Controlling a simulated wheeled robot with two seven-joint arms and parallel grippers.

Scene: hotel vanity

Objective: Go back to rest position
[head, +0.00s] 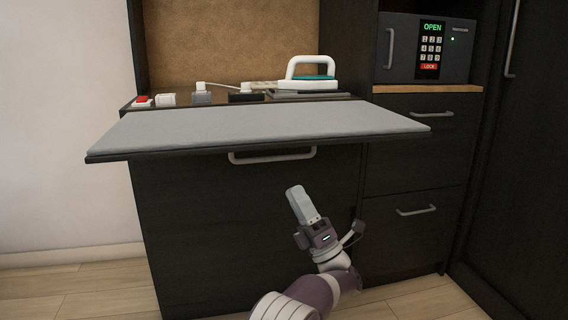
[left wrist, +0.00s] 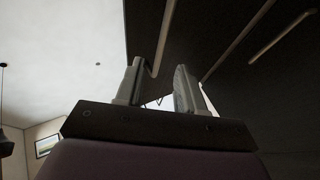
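My left gripper (head: 300,200) is in front of the dark cabinet, below the front edge of the pulled-out grey ironing board (head: 250,128). Its fingers point upward and line up in the head view. In the left wrist view the two fingers of the left gripper (left wrist: 158,82) stand apart with nothing between them. My right gripper does not show in either view.
The board juts out above my left gripper. A white and teal iron (head: 311,78) stands behind it, beside several sockets and plugs. A safe (head: 425,48) reading OPEN sits at right. Drawer handles (head: 272,156) stick out. Floor at lower left is clear.

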